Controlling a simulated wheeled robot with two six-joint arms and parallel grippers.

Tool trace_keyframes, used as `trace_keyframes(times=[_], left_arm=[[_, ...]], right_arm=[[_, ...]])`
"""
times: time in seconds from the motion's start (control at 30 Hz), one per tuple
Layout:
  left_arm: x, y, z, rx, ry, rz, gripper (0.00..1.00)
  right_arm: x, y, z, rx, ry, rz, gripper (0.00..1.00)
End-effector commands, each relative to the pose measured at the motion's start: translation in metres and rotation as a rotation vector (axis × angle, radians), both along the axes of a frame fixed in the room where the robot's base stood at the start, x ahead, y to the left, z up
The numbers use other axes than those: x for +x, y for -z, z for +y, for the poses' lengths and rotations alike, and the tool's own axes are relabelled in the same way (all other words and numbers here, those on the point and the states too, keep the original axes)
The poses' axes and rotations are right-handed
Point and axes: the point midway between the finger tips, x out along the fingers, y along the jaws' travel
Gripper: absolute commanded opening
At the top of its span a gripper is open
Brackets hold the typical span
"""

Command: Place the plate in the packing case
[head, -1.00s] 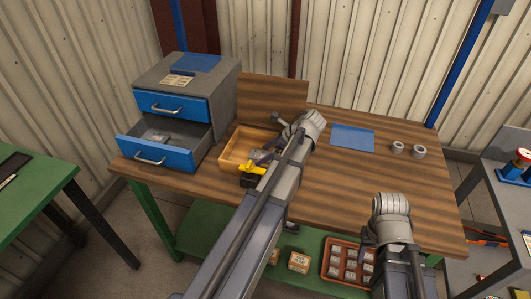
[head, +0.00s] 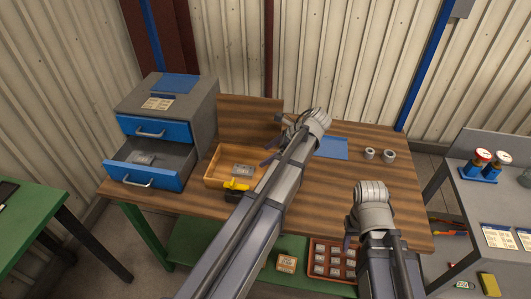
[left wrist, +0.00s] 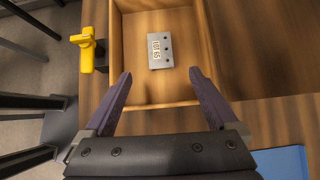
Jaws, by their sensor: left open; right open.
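The packing case is an open wooden box (head: 213,180) on the workbench, right of the drawer cabinet; its rim also shows in the left wrist view (left wrist: 116,50). The plate, small and grey with a white number label and dark holes, lies flat inside the case (head: 243,170) and shows clearly in the left wrist view (left wrist: 173,58). My left gripper (head: 271,152) is open and empty at the case's right side in the head view. Its fingers (left wrist: 160,76) point toward the plate, apart from it. My right gripper (head: 350,241) is over the bench's front; its jaws are mostly hidden.
A yellow-handled clamp (head: 237,185) sits at the case's front edge. The cabinet's lower drawer (head: 142,177) stands open with a similar grey piece (head: 145,158) inside. A blue mat (head: 332,148) and two grey rings (head: 379,155) lie to the right.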

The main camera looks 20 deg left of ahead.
Motion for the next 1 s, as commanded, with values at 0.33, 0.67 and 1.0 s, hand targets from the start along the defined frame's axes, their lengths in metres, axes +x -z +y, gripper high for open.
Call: trace_keyframes(times=[0.33,0.67,1.0], left_arm=[[-0.065,0.027,-0.089,-0.167,-0.257,-0.279,0.92],[-0.162,0.051,-0.203,-0.412,-0.794,-0.508,0.92],[-0.183,0.054,-0.228,-0.453,-0.954,-0.529,0.92]], right_arm=[[0.000,0.000,0.000,0.000,0.000,0.000,0.50],[0.000,0.000,0.000,0.000,0.000,0.000,0.50],[0.000,0.000,0.000,0.000,0.000,0.000,0.50]])
